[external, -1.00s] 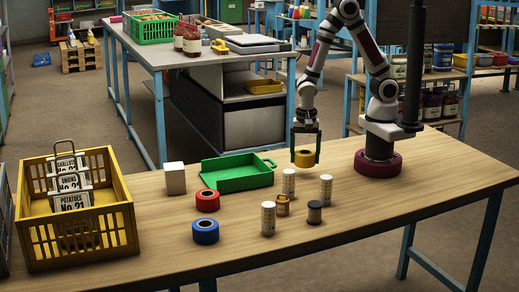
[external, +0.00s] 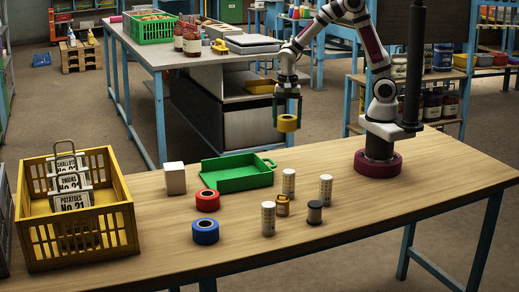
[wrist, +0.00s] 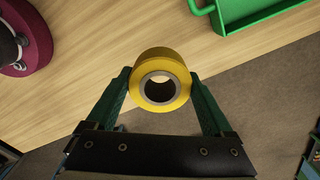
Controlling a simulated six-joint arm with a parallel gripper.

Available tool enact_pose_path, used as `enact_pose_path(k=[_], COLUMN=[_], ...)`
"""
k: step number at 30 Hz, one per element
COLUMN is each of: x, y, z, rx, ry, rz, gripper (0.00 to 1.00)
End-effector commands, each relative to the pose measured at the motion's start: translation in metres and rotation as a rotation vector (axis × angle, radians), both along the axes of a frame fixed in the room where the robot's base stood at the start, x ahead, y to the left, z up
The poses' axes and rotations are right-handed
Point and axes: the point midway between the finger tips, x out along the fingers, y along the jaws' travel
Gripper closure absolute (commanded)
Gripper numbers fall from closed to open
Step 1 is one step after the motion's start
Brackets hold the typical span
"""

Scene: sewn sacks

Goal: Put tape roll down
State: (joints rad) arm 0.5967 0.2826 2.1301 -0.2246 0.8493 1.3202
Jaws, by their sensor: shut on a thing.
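A yellow tape roll (external: 287,123) is held in my gripper (external: 287,116), whose green fingers are shut on its two sides. The roll hangs in the air near the table's far edge. In the wrist view the tape roll (wrist: 160,65) sits between the two fingertips (wrist: 160,80), with its grey core facing the camera. A red tape roll (external: 207,201) and a blue tape roll (external: 205,231) lie on the wooden table (external: 400,212), apart from my gripper.
A green tray (external: 236,184) with a handle lies left of my gripper. White cylinders (external: 268,218), an amber jar (external: 282,206) and a dark spool (external: 315,212) stand in front. A white block (external: 174,179) and a yellow crate (external: 118,228) are farther left. The table's right side is clear.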

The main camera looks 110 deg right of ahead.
Motion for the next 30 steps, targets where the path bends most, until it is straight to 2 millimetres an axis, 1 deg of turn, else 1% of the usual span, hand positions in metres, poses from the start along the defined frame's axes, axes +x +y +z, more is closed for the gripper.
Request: enact_pose_path(k=[1, 3, 6, 10, 11, 13, 18, 21, 23, 26, 29, 30], x=[0.023, 0.055, 0.09, 0.115, 0.12, 0.133, 0.171, 0.188, 0.194, 0.198, 0.198, 0.197], y=[-0.006, -0.013, -0.018, -0.017, -0.014, -0.001, 0.037, 0.052, 0.058, 0.062, 0.062, 0.062], z=[-0.001, -0.001, -0.003, -0.006, -0.009, -0.02, -0.052, -0.065, -0.07, -0.077, -0.094, -0.103], rx=[0.001, 0.001, 0.002, 0.001, 0.002, 0.003, 0.002, 0.001, 0.002, 0.001, 0.001, 0.001], ry=[0.001, 0.002, 0.002, 0.0, 0.001, 0.003, 0.002, 0.0, -0.001, -0.001, 0.002, 0.002], rz=[-0.011, -0.034, -0.065, -0.084, -0.084, -0.084, -0.083, -0.086, -0.086, -0.089, -0.088, -0.088], gripper=[0.69, 0.69, 0.69, 0.69, 0.69, 0.69, 0.69, 0.69, 0.69, 0.69, 0.69, 0.69])
